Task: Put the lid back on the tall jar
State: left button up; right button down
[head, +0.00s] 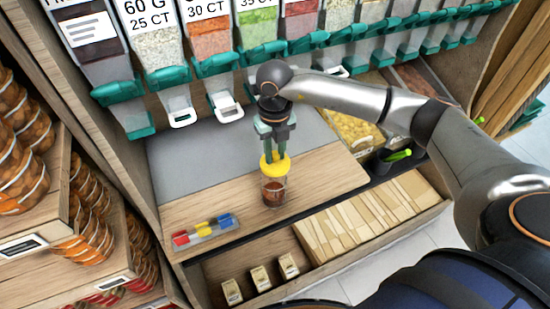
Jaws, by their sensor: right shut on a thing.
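The jar (273,192) is clear with brown contents and stands upright on the wooden counter near its front edge. The yellow lid (275,167) is at the jar's mouth. I cannot tell whether it touches the rim or hovers just above it. My right gripper (272,154) points down from above and is shut on the lid, hiding part of its top. My left gripper is not in view.
A clear tray (205,230) with red, yellow and blue items lies left of the jar. Dispensers with teal spouts (219,65) line the back. An open drawer (370,217) of packets sits below the counter's front edge. Bare counter (325,172) lies right of the jar.

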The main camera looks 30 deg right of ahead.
aim_at(274, 162)
jog(key=shift+w+a, duration=0.15)
jog(key=shift+f+b, duration=2.3)
jog(key=shift+f, duration=0.85)
jog(key=shift+f, duration=0.15)
jog(key=shift+c, duration=0.6)
grip_release()
jog(key=shift+r+p, duration=2.2)
jog(key=shift+r, duration=1.35)
